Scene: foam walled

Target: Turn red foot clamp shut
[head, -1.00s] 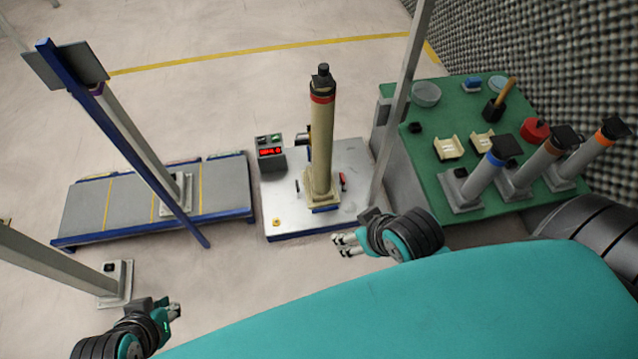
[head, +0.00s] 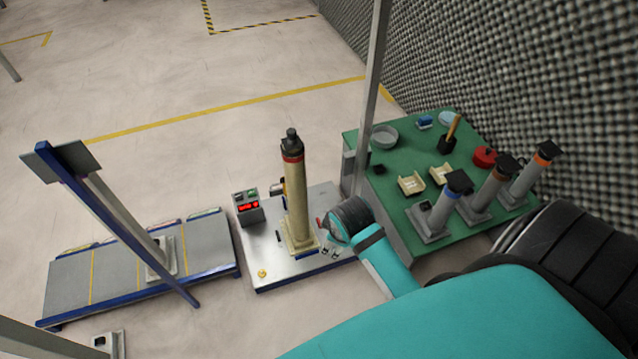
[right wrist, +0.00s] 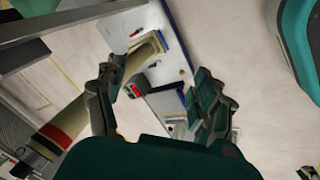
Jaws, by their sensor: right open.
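The beige column (head: 296,200), with a red band and black cap near its top, stands upright on the silver plate (head: 262,255). A small red part, apparently the red foot clamp (head: 319,222), shows at the right of the column's foot, partly covered by my right wrist. My right gripper (head: 329,253) is open beside the foot, over the plate's right part; contact cannot be told. In the right wrist view, the open fingers (right wrist: 160,100) spread with the column (right wrist: 138,62) and plate (right wrist: 172,35) beyond. My left gripper is out of view.
A box with a red display (head: 248,207) sits at the plate's left. A grey post (head: 370,90) rises behind my right arm. A grey conveyor (head: 115,277) is at left.

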